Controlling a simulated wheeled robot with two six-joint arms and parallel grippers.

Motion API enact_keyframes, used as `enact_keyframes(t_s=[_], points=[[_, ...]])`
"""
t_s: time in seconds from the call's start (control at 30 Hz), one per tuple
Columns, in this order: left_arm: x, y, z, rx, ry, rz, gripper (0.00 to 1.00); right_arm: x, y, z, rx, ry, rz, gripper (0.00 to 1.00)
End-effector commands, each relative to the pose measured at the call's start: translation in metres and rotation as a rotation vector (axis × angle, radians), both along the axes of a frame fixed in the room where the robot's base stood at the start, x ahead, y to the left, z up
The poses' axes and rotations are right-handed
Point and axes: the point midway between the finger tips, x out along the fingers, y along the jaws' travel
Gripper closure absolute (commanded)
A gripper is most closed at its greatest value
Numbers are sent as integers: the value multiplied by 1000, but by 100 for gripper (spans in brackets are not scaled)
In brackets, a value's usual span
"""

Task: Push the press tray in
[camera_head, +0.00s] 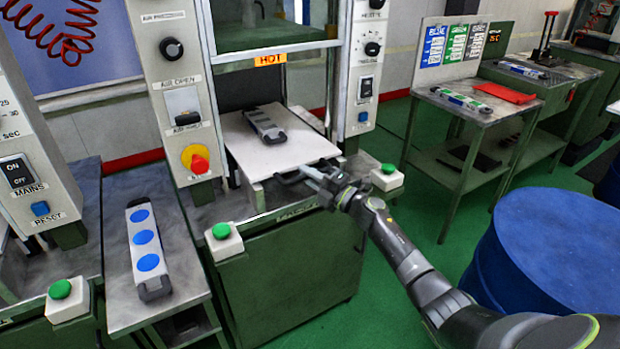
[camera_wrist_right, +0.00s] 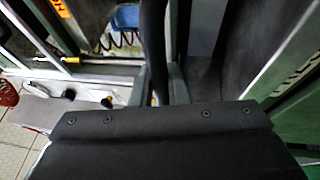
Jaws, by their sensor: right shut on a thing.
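The press tray (camera_head: 262,165) is a pale plate that sticks out of the press opening under the orange HOT label. A dark mould (camera_head: 264,125) with several grey patches lies on it, towards the back. A dark handle (camera_head: 288,179) is at the tray's front edge. My right gripper (camera_head: 318,178) reaches in from the lower right and is shut on the handle. In the right wrist view a dark bar (camera_wrist_right: 154,45) runs up from a large dark block; the tray is hard to make out there. My left gripper is not in view.
Green buttons (camera_head: 222,231) (camera_head: 388,170) stand on both front corners of the press. A blue-dotted mould (camera_head: 147,240) lies on the left side table (camera_head: 185,265). A blue drum (camera_head: 550,245) stands right of my arm. A bench (camera_head: 490,112) with moulds is behind it.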

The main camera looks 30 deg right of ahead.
Motion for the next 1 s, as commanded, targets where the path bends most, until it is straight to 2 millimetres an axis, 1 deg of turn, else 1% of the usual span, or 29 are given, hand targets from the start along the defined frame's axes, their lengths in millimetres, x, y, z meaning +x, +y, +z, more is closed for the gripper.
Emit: enact_keyframes(t_s=[0.1,0.13,0.27,0.3,0.57,0.67,0.77,0.87,1.0], points=[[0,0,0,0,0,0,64,0,0,0,0,0,-1,100],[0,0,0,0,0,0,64,0,0,0,-1,0,-1,83],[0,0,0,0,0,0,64,0,0,0,-1,0,-1,66],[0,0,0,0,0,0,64,0,0,0,-1,0,-1,64],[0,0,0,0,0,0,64,-1,-1,0,-1,0,0,64],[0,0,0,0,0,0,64,-6,-4,-2,-1,0,-1,64],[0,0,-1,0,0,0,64,-18,-10,-5,-4,1,-3,64],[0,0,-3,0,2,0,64,-36,-19,-10,-4,2,-3,64],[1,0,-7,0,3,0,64,-64,-34,-16,-6,3,-2,64]])
